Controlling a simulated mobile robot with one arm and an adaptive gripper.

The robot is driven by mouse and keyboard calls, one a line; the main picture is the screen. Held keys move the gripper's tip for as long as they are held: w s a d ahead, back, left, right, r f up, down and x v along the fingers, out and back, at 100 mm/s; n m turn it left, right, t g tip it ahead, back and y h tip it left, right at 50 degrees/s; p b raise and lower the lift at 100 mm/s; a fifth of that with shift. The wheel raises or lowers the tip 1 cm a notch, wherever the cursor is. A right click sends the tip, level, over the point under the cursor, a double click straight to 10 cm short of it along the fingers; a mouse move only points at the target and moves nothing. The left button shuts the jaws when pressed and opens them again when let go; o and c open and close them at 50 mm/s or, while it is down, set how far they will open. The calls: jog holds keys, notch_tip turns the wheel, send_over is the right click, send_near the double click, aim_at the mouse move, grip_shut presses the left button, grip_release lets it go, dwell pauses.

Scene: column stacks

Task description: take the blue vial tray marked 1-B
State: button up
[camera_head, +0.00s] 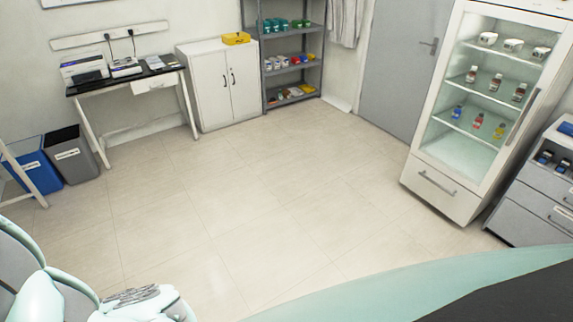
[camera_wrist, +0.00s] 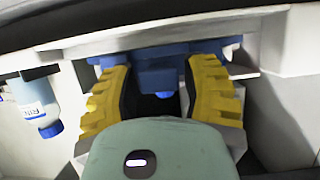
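My gripper (camera_wrist: 157,92) shows in the wrist view, with two thick yellow ribbed fingers spread apart. A blue object (camera_wrist: 156,66) lies behind and between the fingers, and its blue edges reach out past both of them. I see no 1-B mark on it, and I cannot tell whether it is the vial tray or whether the fingers touch it. In the head view my gripper cannot be made out; pale green parts of my own body fill the lower edge. No tray marked 1-B can be read there.
In the wrist view a bottle (camera_wrist: 38,105) with a blue end is at the left. In the head view a glass-door cabinet (camera_head: 416,183) holds small bottles. A grey drawer unit (camera_head: 531,211) stands right. A shelf rack (camera_head: 291,71) stands behind. The middle floor (camera_head: 220,190) is clear.

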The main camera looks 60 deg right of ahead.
grip_shut()
jog(key=shift+r, duration=0.15)
